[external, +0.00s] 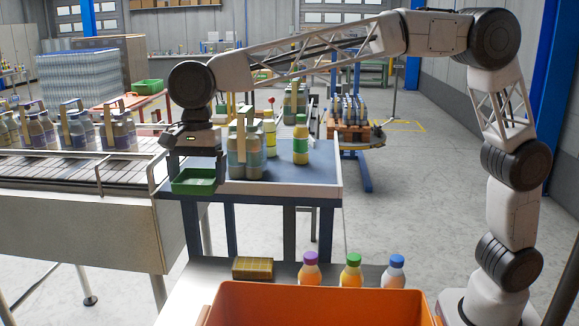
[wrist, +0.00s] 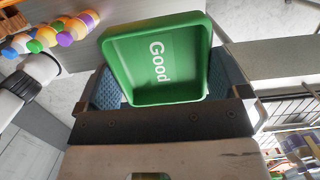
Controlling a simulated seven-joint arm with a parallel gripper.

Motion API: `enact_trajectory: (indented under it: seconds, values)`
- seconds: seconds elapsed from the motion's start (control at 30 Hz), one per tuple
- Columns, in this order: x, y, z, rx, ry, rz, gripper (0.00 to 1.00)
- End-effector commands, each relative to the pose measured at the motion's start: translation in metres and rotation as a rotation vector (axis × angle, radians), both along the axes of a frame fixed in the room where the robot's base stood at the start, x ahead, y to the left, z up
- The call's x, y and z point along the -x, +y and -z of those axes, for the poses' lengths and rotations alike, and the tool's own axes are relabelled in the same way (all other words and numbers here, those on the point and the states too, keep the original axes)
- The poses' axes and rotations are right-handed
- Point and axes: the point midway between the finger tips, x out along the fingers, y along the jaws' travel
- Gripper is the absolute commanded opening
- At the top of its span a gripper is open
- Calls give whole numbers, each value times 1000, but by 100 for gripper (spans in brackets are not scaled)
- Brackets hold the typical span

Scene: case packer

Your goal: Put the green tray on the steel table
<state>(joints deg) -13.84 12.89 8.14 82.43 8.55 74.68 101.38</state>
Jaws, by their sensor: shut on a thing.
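The green tray (external: 194,183) hangs from my gripper (external: 195,165) in the external view, in front of the left corner of the blue-topped table. In the wrist view the tray (wrist: 160,55) sits between the blue finger pads of my gripper (wrist: 160,92). It is tilted in that picture, empty, with "Good" on its floor. My gripper is shut on it. A grey metal table, the steel table (external: 195,285), is in the foreground, lower and nearer the camera than the tray. Its right part is hidden by an orange crate.
The orange crate (external: 320,305) fills much of the near table. Bottles with purple, green and blue caps (external: 352,272) and a yellow-brown block (external: 252,268) stand behind it. The blue-topped table (external: 310,178) holds bottles and a bottle carrier. A conveyor (external: 80,175) with bottle packs is at left.

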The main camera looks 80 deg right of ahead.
Motion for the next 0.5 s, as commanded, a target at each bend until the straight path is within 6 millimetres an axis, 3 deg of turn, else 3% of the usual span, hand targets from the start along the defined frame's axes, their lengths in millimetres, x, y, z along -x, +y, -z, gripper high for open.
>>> enact_trajectory:
  seconds: [0.17,0.5]
  values:
    - [17,29,0,-2,-1,3,58]
    - [16,26,91,0,5,6,58]
